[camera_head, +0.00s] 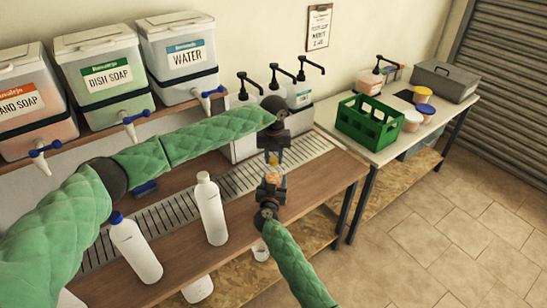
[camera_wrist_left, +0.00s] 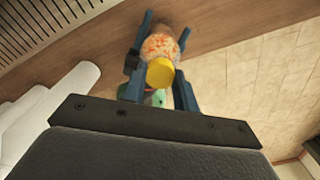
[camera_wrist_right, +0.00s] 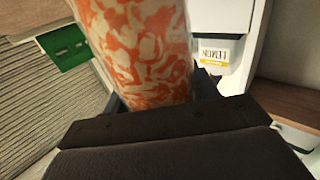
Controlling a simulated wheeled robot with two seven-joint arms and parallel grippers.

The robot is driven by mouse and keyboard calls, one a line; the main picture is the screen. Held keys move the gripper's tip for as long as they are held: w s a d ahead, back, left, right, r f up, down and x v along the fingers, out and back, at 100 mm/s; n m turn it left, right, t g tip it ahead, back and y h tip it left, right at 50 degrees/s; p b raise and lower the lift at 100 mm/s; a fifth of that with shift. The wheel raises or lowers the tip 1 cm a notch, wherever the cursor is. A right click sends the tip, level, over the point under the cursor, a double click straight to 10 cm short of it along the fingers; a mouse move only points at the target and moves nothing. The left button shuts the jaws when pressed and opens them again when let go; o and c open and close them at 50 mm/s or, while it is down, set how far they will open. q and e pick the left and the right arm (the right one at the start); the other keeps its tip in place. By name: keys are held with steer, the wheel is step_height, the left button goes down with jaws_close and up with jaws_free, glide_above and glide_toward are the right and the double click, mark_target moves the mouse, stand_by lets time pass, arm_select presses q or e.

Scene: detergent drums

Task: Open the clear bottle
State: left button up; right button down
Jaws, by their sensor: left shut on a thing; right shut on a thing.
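The clear bottle (camera_head: 272,176) has orange-and-white patterned contents and a yellow cap (camera_head: 274,160). It is held in the air over the front of the wooden counter. My left gripper (camera_head: 273,155) comes from above and is shut on the yellow cap. In the left wrist view the cap (camera_wrist_left: 160,73) sits between the fingers, with the patterned body (camera_wrist_left: 160,43) beyond it. My right gripper (camera_head: 271,182) comes from below and is shut on the bottle's body. The body (camera_wrist_right: 140,50) fills much of the right wrist view. The fingers hide parts of the bottle.
White bottles (camera_head: 210,208) stand on the counter (camera_head: 160,234) at left, one with a blue cap (camera_head: 116,217). Dispensers (camera_head: 103,70) line the shelf behind. Black pumps (camera_head: 280,75) stand behind the grippers. A green crate (camera_head: 369,123) is on the right-hand table (camera_head: 385,150).

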arm_select(q)
steer(key=n, duration=0.4)
steer(key=shift+n, duration=0.3)
steer(key=n, duration=0.4)
steer(key=shift+w, duration=0.1)
steer(key=o, duration=1.1)
steer(key=shift+c, duration=0.2)
steer(key=shift+r, duration=0.1)
